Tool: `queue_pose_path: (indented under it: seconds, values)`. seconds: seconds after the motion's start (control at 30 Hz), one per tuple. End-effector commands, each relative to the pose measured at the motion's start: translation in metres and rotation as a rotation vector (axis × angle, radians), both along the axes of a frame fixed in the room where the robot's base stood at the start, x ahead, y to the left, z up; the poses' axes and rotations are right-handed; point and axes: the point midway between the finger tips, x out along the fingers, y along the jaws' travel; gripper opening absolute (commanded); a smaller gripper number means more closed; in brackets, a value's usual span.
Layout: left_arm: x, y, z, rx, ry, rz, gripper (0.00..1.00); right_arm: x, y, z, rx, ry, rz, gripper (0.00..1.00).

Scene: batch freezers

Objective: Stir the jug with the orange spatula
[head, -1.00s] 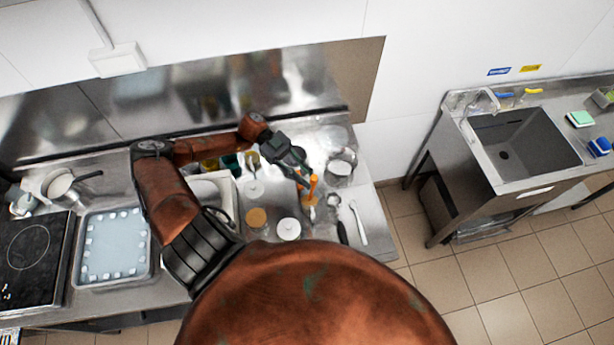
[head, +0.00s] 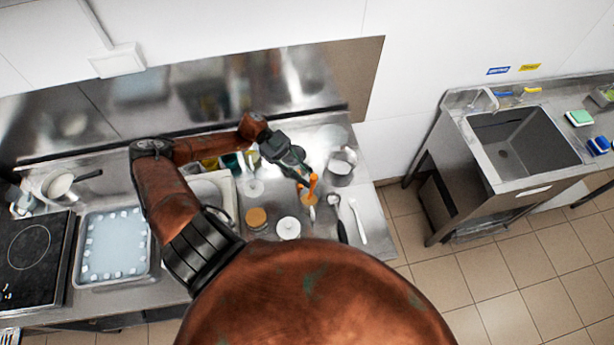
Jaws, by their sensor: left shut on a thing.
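My left gripper (head: 303,179) is shut on the orange spatula (head: 313,182) over the right part of the steel counter. The spatula's lower end is at a small vessel with tan-orange contents (head: 308,200), which may be the jug. I cannot tell whether the spatula tip is inside it or just above it. A steel vessel (head: 341,170) stands just right of and behind the spatula, apart from it. My gripper's fingers hide part of the spatula's handle. My right gripper is not in view.
A white-lidded container (head: 288,228) and a tan-topped jar (head: 256,218) stand left of the spatula. A long light utensil (head: 358,222) and a dark-handled one (head: 341,228) lie to the right. The sink (head: 525,150) is at right.

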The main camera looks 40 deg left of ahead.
Motion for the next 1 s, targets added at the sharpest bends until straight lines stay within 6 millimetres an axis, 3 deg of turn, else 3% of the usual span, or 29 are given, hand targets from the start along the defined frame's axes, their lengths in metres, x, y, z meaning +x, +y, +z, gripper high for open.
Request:
queue_pose_path:
  seconds: [0.5, 1.0]
  values:
    - [0.0, 0.0, 0.048, 0.001, 0.0, 0.0, 0.0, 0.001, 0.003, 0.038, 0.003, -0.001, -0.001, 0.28]
    - [0.0, 0.0, 0.048, 0.0, 0.0, 0.0, 0.0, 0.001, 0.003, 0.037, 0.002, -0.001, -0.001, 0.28]
